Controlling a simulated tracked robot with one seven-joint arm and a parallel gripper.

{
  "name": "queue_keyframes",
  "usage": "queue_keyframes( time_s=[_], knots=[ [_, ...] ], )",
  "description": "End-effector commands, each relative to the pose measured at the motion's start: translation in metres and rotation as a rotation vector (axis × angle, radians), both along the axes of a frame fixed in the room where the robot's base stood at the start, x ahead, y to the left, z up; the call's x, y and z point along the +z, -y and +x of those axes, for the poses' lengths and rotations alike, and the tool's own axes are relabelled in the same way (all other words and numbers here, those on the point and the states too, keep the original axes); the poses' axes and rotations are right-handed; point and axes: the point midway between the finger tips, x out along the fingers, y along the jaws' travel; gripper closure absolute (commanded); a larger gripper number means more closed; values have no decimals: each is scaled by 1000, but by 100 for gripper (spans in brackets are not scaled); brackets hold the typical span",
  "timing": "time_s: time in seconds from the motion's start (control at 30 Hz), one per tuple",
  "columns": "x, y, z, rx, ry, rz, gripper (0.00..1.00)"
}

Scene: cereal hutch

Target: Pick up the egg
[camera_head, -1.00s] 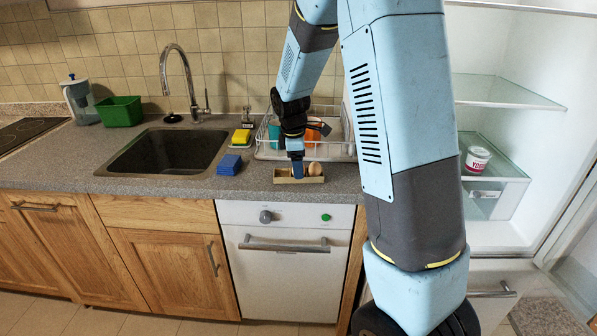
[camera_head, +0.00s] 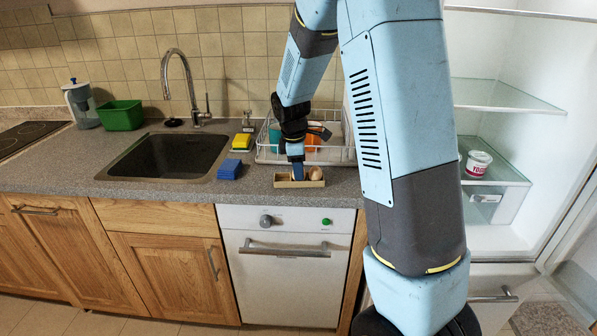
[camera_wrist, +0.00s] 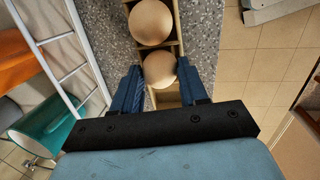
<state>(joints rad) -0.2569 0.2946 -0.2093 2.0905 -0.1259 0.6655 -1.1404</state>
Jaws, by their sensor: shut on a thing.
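A shallow wooden tray (camera_head: 308,184) stands on the counter in front of the dish rack. In the wrist view, two tan eggs sit in line in the tray (camera_wrist: 177,20). My gripper (camera_wrist: 160,83) is shut on the nearer egg (camera_wrist: 160,68), with one blue finger on each side of it. The other egg (camera_wrist: 151,22) lies just beyond the fingers. In the head view, my gripper (camera_head: 297,172) reaches down into the tray. An egg (camera_head: 315,174) shows to its right there; the held one is hidden by the fingers.
The white dish rack (camera_head: 340,155) with orange and teal items stands right behind the tray. A blue sponge (camera_head: 229,169) and a yellow sponge (camera_head: 242,140) lie left. The sink (camera_head: 170,157) is further left. The open fridge with a yogurt cup (camera_head: 478,164) stands right.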

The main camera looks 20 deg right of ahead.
Motion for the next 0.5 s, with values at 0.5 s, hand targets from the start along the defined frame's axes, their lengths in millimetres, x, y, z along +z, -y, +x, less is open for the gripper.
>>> queue_keyframes(
  time_s=[0.5],
  knots=[
    [71, 1, -34, 0, 4, 1, 72]
  ],
)
